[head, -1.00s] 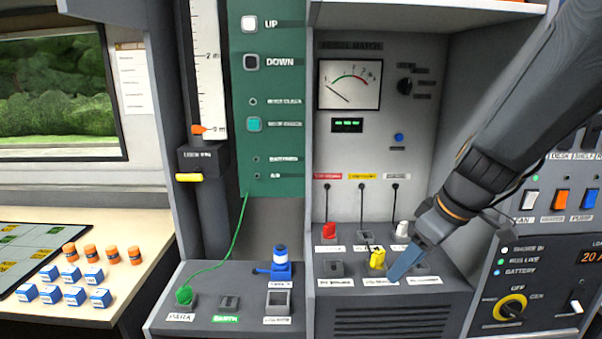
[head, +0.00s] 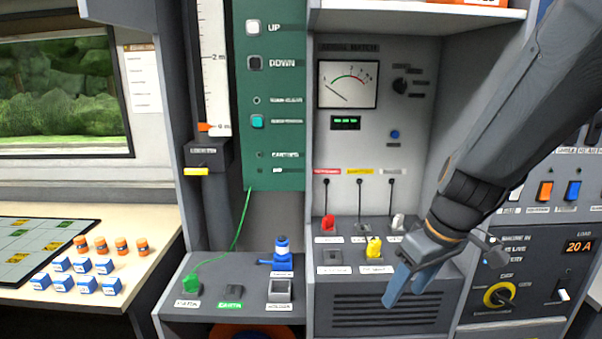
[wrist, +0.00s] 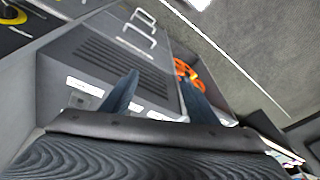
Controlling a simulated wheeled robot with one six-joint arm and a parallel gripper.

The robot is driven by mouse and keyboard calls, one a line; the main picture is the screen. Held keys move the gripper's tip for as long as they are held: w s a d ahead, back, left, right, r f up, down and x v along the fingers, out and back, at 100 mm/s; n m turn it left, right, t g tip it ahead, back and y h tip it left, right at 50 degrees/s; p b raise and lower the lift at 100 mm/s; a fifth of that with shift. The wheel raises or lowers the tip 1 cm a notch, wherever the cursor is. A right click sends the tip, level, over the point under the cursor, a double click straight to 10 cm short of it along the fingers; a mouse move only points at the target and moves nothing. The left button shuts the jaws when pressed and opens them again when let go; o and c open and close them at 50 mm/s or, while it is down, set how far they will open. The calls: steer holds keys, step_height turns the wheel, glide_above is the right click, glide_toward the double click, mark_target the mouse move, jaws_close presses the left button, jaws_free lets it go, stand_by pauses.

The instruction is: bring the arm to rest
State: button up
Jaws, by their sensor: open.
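My gripper (head: 408,287) hangs in front of the grey console on the right in the head view, its two blue-grey fingers apart and nothing between them. It hides part of the console's right front. In the wrist view the fingers (wrist: 158,98) are spread, with the vented console face (wrist: 108,62) beyond them. My arm comes in from the upper right.
Blue blocks (head: 87,284) lie on the desk.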

steer(key=s+a+f+m+g+h, duration=0.1)
steer(key=s+f+m+h, duration=0.1)
steer(key=s+f+m, duration=0.3)
steer(key=shift+s+f+g, duration=0.25)
steer(key=shift+s+g, duration=0.05)
steer(key=shift+s, duration=0.2)
steer(key=shift+o, duration=0.3)
steer(key=shift+a, duration=0.1)
stand_by(1.2)
